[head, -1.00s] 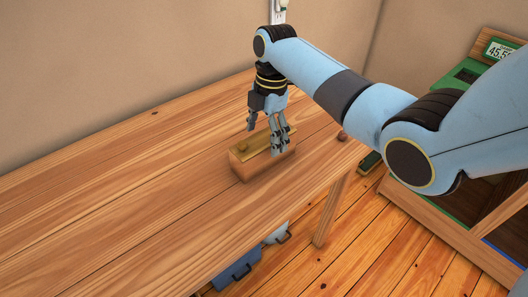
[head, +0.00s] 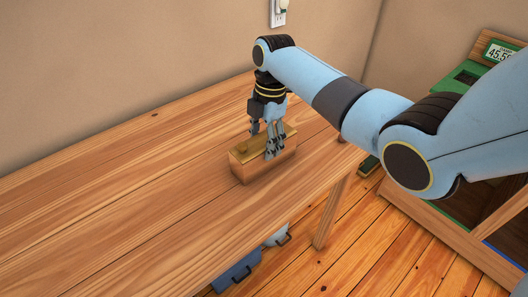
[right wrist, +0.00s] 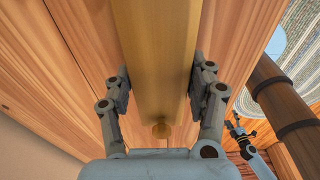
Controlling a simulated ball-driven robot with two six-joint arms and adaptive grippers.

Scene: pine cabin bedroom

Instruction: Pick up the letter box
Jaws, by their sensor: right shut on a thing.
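The letter box (head: 262,168) is a small oblong wooden box with a brass-coloured top and a round knob. It sits on the wooden table in the head view. My right gripper (head: 264,141) points down over it, with fingers on both long sides, shut on it. In the right wrist view the brass top (right wrist: 155,60) of the letter box runs between the fingers of my right gripper (right wrist: 159,78), its knob near the palm. A small, dark gripper on a blue arm, seemingly my left gripper (right wrist: 237,128), shows at the right there; its jaw state is unclear.
The table (head: 130,190) is bare to the left of the letter box. A wall with a white outlet (head: 278,12) stands behind. Blue containers (head: 238,270) lie below the table's front edge. A wooden unit with a green device (head: 462,78) stands at the right.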

